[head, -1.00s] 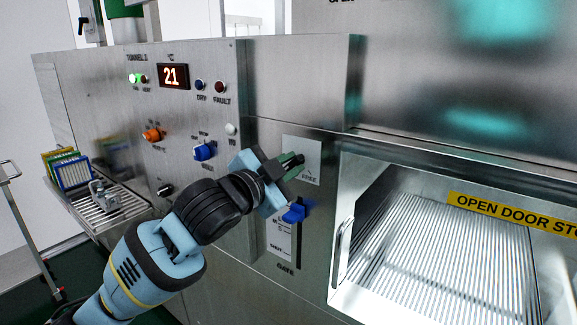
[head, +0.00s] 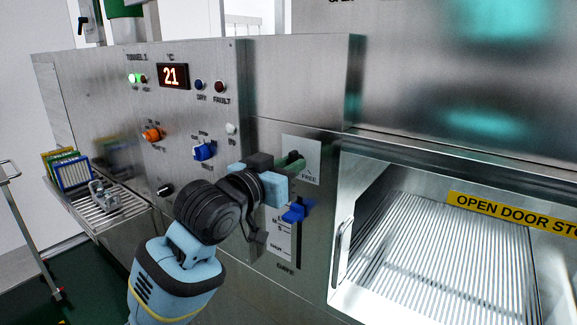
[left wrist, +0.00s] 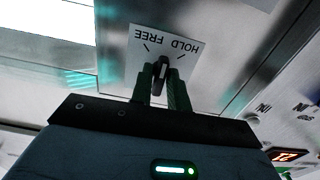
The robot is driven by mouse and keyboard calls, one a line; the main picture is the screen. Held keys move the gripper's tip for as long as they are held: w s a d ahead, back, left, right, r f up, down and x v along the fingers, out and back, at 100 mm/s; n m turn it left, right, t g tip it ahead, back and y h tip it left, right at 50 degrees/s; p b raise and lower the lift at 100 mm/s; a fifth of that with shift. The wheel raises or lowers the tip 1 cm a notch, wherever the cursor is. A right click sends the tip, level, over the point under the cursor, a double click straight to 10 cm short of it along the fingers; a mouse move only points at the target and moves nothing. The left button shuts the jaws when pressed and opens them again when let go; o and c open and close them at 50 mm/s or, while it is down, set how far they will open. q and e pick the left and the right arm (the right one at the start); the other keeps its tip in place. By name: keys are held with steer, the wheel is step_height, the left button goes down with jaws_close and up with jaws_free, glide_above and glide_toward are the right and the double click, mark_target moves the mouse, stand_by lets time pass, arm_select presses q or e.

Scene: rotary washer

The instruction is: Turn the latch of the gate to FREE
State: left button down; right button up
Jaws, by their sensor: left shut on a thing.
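The gate latch (left wrist: 161,72) is a small dark lever on a white plate (left wrist: 190,48) marked HOLD and FREE. The plate also shows in the head view (head: 307,150), where my gripper partly covers it. My left gripper (left wrist: 162,88) is shut on the latch, with one green finger on each side of it. The lever looks close to upright in the left wrist view, between the two tick marks; which mark it points to is not clear. In the head view my left gripper (head: 292,160) covers most of the latch. My right gripper is not in view.
A blue gate lever (head: 296,212) sits in a slot just below my gripper. A blue knob (head: 204,151) and an orange knob (head: 152,134) are on the panel to the left. The open washer chamber (head: 450,245) with its door handle (head: 341,250) is to the right.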

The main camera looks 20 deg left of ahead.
arm_select(q)
steer(key=shift+n, duration=3.8)
steer(key=c, duration=1.5)
jaws_free()
steer(key=shift+v, duration=3.9)
